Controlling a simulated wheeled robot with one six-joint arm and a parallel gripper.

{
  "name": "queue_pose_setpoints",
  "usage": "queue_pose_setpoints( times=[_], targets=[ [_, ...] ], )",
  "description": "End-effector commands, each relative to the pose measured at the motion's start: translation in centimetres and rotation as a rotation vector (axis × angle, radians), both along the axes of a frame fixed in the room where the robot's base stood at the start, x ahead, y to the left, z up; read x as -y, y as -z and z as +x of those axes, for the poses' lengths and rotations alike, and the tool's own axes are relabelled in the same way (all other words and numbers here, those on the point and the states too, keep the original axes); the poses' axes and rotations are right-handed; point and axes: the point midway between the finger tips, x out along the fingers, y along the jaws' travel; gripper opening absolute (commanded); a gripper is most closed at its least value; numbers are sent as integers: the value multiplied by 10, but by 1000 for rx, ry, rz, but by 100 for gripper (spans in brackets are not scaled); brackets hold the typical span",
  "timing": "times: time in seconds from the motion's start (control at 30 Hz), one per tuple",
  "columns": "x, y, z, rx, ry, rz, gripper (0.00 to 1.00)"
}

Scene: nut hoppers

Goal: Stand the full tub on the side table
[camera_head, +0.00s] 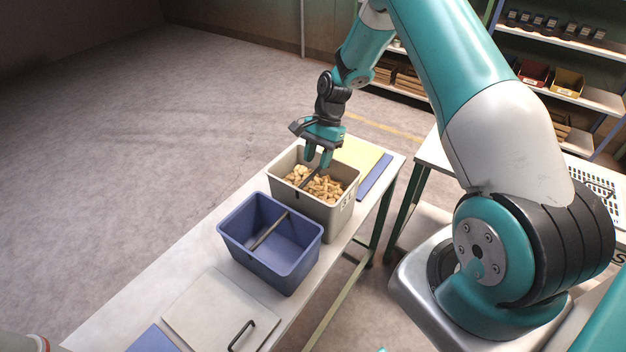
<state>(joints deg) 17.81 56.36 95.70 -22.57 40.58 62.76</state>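A grey tub (325,213) full of light brown nuts (326,188) stands on the long narrow bench, with dark marking on its right side. A dark bar crosses it, partly hidden by the nuts and my fingers. My gripper (318,160) points down over the tub's far part, its two teal fingers apart with a gap between them. Nothing shows held, and I cannot tell whether the fingertips touch the bar. A white table (432,152), perhaps the side table, stands to the right behind my arm, largely hidden.
An empty blue tub (290,273) with a crossbar stands just in front of the grey tub. A flat pale lid (208,308) with a dark handle lies nearer. Yellow and blue panels lie behind the grey tub. A white basket (597,187) is at right. Shelves stand behind; floor at left is clear.

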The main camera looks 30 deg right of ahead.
Motion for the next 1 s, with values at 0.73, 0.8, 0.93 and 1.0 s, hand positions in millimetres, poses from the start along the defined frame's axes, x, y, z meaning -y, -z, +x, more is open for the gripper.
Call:
queue_pose_setpoints(
  times=[0.73, 0.8, 0.93, 1.0],
  targets=[
    [-128, -197, -85, 354, -782, 51, 38],
    [-154, -220, -123, 438, -971, 68, 38],
    [-186, -244, -192, 578, -1291, 96, 38],
    [-195, -249, -224, 640, -1427, 109, 38]
  ],
)
